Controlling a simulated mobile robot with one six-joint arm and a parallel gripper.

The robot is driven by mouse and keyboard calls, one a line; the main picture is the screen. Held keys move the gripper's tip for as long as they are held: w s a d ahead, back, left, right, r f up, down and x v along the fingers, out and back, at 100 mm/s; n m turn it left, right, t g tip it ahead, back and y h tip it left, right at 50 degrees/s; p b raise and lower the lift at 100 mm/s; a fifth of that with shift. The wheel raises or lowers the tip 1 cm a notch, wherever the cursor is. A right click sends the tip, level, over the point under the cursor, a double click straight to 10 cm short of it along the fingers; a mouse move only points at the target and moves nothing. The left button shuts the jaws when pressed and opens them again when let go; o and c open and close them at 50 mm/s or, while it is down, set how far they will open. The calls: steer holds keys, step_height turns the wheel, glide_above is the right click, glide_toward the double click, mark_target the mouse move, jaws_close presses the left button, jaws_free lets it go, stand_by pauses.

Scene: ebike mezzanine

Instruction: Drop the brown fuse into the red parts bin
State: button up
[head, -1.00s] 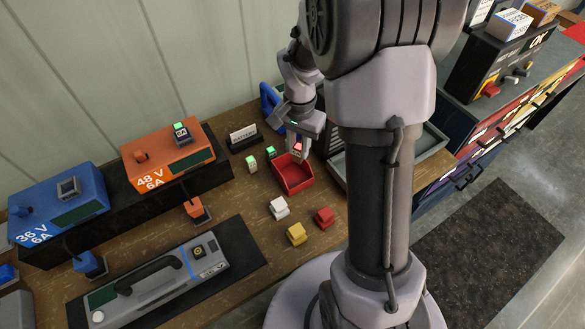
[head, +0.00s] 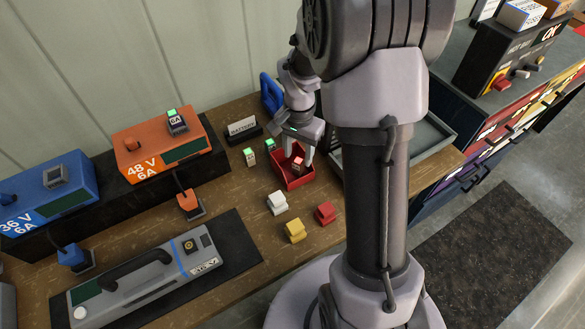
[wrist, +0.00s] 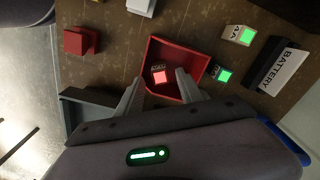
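The red parts bin (head: 306,181) is an open red tray on the wooden bench, below my gripper; it also shows in the wrist view (wrist: 190,58). A small dark brownish block with a glowing red face, seemingly the brown fuse (head: 298,167), is inside the bin; it also shows in the wrist view (wrist: 160,77). My gripper (head: 297,159) is over the bin with its fingers spread. In the wrist view the two fingers stand apart with the block showing between them, and neither appears to clamp it. Whether the block rests fully on the bin floor is hard to tell.
White (head: 277,202), yellow (head: 295,231) and red (head: 325,213) fuses stand in front of the bin. Two green-lit blocks (head: 249,157) (head: 270,145) and a battery sign (head: 242,129) stand left of it. A grey tray (head: 437,135) lies right. Chargers (head: 165,150) fill the bench's left.

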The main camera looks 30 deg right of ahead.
step_height(320, 180, up, 17)
steer(key=p, duration=0.5)
steer(key=shift+r+p, duration=0.2)
steer(key=shift+p, duration=0.15)
steer(key=s+a+f+n+t+y+b, duration=0.1)
steer(key=s+a+n+t+b, duration=0.4)
steer(key=s+a, duration=1.1)
steer(key=s+n+y+b, duration=0.1)
steer(key=n+b, duration=0.1)
steer(key=b, duration=0.2)
steer(key=shift+s+a+t, duration=0.15)
steer(key=shift+t, duration=0.25)
